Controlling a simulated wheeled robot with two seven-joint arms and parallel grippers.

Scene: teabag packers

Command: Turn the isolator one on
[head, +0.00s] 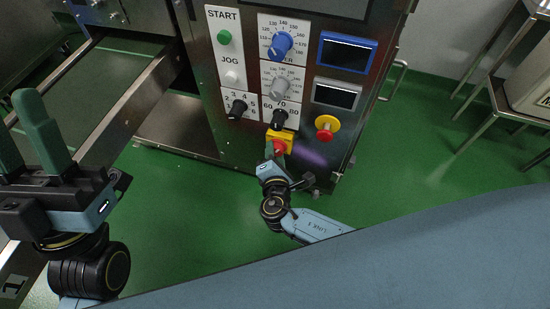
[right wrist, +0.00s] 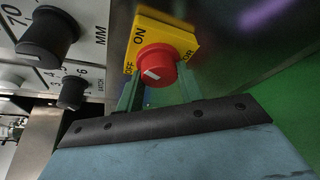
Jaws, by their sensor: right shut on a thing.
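The isolator (head: 288,138) is a yellow plate with a red knob (head: 279,147), low on the machine's front. In the right wrist view the yellow plate (right wrist: 178,30) reads ON at its top and OFF at its left. A short white mark shows on the face of the red knob (right wrist: 157,66), at its lower left. My right gripper (head: 273,153) is at the isolator from below. In the right wrist view its green fingers (right wrist: 158,88) are on both sides of the knob, shut on it. My left gripper (head: 22,145) is open and empty at the far left.
Above the isolator are black dials (head: 279,117), a blue dial (head: 281,44), a grey dial (head: 277,88), and START (head: 224,37) and JOG (head: 232,76) buttons. A red emergency button (head: 325,126) is close at right. Green floor (head: 400,150) lies open at right.

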